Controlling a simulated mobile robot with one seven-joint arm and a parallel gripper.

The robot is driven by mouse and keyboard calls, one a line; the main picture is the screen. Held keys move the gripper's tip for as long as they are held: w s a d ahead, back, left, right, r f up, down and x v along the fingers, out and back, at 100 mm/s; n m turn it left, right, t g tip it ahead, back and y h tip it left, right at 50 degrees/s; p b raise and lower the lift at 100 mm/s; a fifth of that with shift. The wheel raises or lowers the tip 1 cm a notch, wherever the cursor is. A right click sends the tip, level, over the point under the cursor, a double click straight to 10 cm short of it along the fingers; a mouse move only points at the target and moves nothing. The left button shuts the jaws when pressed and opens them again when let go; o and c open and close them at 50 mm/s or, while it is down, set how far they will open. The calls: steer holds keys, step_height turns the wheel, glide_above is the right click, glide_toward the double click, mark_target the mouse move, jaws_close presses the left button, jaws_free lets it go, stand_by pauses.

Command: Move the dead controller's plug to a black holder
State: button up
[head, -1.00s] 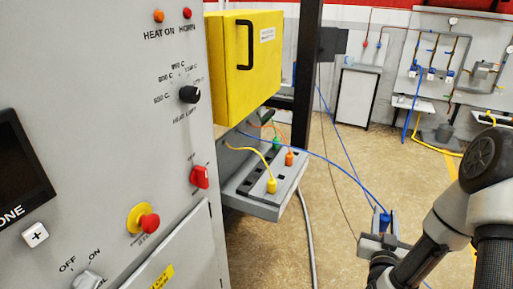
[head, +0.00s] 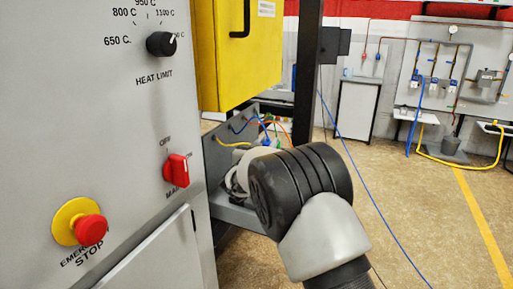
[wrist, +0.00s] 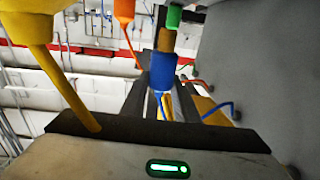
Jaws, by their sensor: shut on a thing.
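The blue plug (wrist: 163,71) sits between the fingers of my gripper (wrist: 163,84) in the wrist view, its cord trailing toward the camera. A brown piece shows at its far end, close to the green plug (wrist: 173,16). In the head view the blue plug (head: 265,142) shows small just past my arm, near the green plug (head: 277,143). The orange plug (wrist: 123,9) and yellow plug (wrist: 20,22) are at the upper left of the wrist view. My arm hides the black holders, and I cannot tell whether the blue plug touches one.
The grey shelf (head: 238,214) under the yellow box (head: 238,62) is mostly behind my arm. The furnace panel with its red emergency stop (head: 91,230) is close on the left. A dark post (head: 307,75) stands behind. Floor is open at right.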

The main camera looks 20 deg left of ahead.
steer(key=a+f+b, duration=0.3)
steer(key=f+b, duration=0.2)
steer(key=shift+s+a+y+b, duration=0.25)
steer(key=shift+a+y+b, duration=0.05)
steer(key=shift+a+b, duration=0.1)
steer(key=shift+f, duration=0.5)
stand_by(0.5)
steer(key=shift+f+b, duration=0.25)
steer(key=shift+b, duration=0.05)
